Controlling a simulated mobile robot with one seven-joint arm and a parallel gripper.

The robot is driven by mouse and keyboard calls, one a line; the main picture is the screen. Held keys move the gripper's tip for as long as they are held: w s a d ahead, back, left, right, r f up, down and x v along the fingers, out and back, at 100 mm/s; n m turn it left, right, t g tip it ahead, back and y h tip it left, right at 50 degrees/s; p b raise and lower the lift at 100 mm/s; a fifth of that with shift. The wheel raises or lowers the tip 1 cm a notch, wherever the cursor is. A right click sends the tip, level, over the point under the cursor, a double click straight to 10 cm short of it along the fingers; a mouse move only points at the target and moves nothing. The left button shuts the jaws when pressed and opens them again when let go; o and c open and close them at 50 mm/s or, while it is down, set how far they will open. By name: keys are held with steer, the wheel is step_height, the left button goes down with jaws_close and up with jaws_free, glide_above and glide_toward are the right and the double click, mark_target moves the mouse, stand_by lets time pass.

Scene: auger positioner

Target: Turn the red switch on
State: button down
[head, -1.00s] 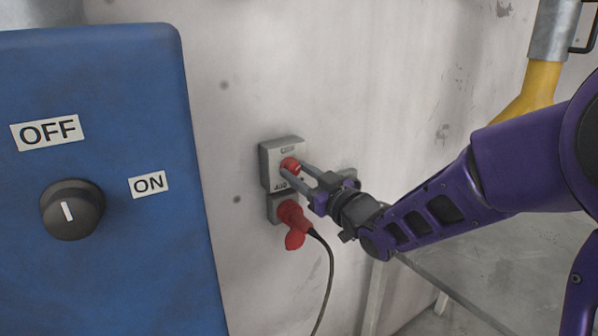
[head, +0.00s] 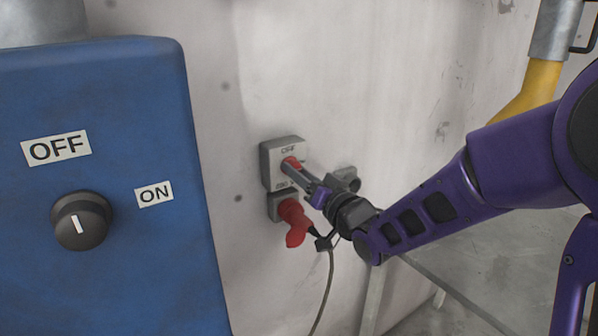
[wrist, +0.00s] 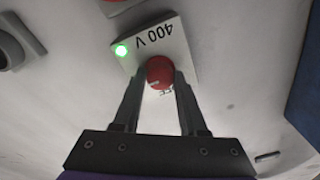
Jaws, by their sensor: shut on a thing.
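The red switch (wrist: 160,71) is a round knob on a grey wall box (head: 267,160) with an "OFF" label above the knob in the head view. My gripper (head: 291,166) reaches the knob from the right in the head view. In the wrist view its two fingers (wrist: 160,78) are closed on either side of the knob. The fingers hide part of the knob and the lower label in the head view.
A red plug (head: 294,221) with a cable sits in a socket just below the switch box. A blue cabinet (head: 110,130) with a black knob (head: 81,220) and "OFF" and "ON" labels stands at the left. A yellow pipe (head: 538,88) is at the upper right.

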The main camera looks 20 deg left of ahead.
stand_by(0.4)
steer(key=shift+c, duration=2.2)
jaws_free()
steer(key=shift+f, duration=0.1)
